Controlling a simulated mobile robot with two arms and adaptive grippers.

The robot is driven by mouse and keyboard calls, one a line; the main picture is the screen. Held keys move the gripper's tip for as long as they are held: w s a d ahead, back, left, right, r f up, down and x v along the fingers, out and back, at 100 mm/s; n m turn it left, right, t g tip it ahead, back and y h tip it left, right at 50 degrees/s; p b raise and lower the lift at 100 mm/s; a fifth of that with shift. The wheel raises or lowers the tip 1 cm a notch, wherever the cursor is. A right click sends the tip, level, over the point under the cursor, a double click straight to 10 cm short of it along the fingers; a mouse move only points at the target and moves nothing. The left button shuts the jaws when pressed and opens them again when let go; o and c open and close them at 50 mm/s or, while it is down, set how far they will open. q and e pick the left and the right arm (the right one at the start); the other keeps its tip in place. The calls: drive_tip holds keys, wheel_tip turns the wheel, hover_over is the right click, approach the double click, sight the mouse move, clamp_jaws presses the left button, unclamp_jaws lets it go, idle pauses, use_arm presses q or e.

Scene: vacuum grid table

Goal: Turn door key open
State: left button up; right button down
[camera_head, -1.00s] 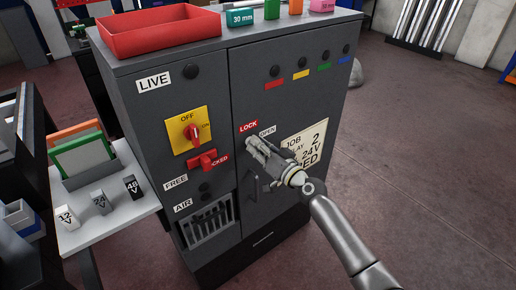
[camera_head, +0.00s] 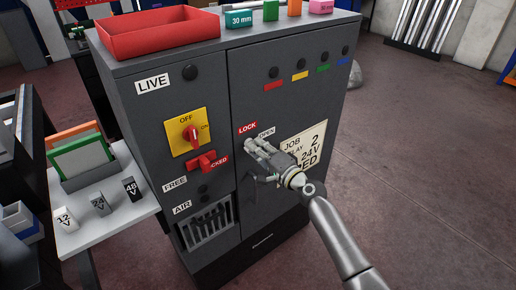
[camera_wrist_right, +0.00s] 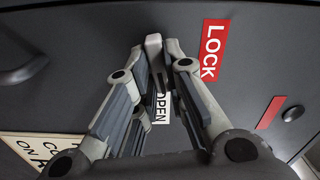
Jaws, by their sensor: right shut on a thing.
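My right gripper (camera_head: 252,144) is at the dark grey cabinet door (camera_head: 250,85), just below the red LOCK label (camera_head: 248,127) and beside the white OPEN label (camera_head: 267,132). In the right wrist view, its fingertips (camera_wrist_right: 156,55) are shut on a small light-grey upright piece, the door key (camera_wrist_right: 153,45). There the LOCK label (camera_wrist_right: 214,50) is right of the key and the OPEN label (camera_wrist_right: 161,105) is partly hidden by the fingers. The head view hides the key behind the gripper. The door looks closed. My left gripper is out of view.
A dark door handle (camera_wrist_right: 25,70) sticks out near the gripper. The left panel carries a yellow plate with a red OFF/ON switch (camera_head: 191,134) and a red lever (camera_head: 203,161). A red tray (camera_head: 160,33) stands on top. Open floor lies to the right.

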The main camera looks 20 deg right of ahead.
drive_tip(key=shift+m, duration=0.5)
drive_tip(key=c, duration=1.5)
unclamp_jaws()
drive_tip(key=v, duration=1.2)
drive_tip(key=shift+o, duration=0.2)
